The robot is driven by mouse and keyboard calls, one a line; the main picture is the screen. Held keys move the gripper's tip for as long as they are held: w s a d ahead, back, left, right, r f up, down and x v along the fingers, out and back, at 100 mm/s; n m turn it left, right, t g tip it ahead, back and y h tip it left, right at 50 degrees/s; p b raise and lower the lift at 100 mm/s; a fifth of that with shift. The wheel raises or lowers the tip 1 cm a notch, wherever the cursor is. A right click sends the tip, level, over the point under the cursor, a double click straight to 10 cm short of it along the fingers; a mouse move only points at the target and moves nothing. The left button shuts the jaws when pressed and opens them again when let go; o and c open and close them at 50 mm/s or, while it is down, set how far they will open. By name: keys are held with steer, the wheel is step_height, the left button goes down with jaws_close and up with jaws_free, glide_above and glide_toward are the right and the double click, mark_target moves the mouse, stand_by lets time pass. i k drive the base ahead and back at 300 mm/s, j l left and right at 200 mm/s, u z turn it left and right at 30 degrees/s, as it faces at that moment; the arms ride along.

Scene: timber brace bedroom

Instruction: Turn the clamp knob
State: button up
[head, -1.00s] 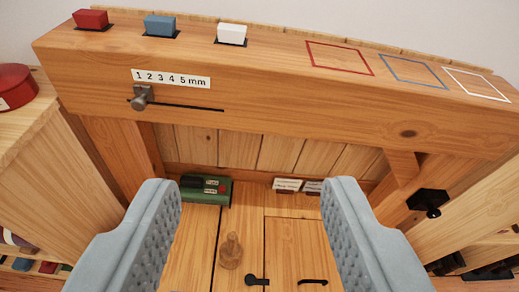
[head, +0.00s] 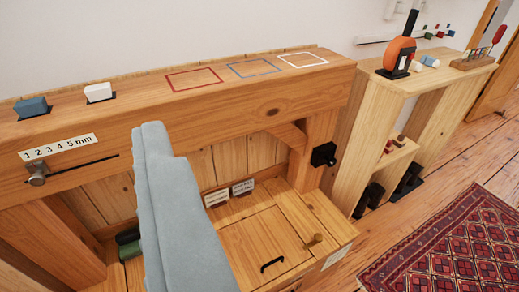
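A black knob (head: 324,154) sits on the right post of the wooden bench; I take it to be the clamp knob. A metal knob (head: 37,175) sits at the left end of a dark slot under the millimetre scale (head: 58,148). My gripper (head: 157,145) shows as one grey padded shape left of centre, in front of the beam. It is left of the black knob and apart from it in the picture. A second finger cannot be made out, so its opening is unclear. Nothing is seen held.
Blue (head: 31,107) and white (head: 99,92) blocks sit on the beam (head: 200,115), beside red, blue and white outlines. A hatch (head: 265,245) with a black handle and a wooden peg (head: 313,240) lie below. A shelf (head: 365,120) and red rug (head: 450,245) are right.

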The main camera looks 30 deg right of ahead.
mark_target(332, 161)
steer(key=z, duration=1.15)
